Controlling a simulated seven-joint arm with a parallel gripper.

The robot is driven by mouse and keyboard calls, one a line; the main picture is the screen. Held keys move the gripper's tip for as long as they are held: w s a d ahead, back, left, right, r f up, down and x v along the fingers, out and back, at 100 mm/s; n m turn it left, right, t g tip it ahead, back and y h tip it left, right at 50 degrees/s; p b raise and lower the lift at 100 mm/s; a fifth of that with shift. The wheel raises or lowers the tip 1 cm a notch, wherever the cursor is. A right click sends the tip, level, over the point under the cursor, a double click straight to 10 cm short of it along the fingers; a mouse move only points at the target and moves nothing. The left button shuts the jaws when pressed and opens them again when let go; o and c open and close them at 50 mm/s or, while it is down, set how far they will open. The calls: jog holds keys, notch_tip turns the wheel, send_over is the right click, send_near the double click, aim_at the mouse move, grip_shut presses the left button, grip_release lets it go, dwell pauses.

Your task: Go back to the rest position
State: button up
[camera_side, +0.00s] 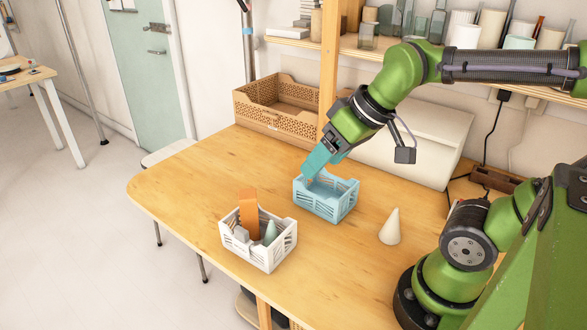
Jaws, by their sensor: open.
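My gripper (331,151) is open and points down and to the left, just above the blue crate (325,207). A tilted teal block (316,160) shows right at the jaws, over the back left part of the blue crate. I cannot tell whether it touches the fingers or leans on the crate. The inside of the blue crate is partly hidden by the block and the gripper.
A white crate (262,256) holds an orange block (248,213), a grey piece and a green cone. A cream cone (390,227) stands on the table (180,195) at the right. Behind are a brown perforated crate (257,118), a white box (425,155) and a shelf with jars.

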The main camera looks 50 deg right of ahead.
jog(key=m, duration=0.1)
jog(key=s+m+t, duration=0.1)
jog(key=m, duration=0.1)
jog(key=shift+s+d+f, duration=0.1)
jog(key=shift+s+f, duration=0.2)
jog(key=shift+f, duration=0.05)
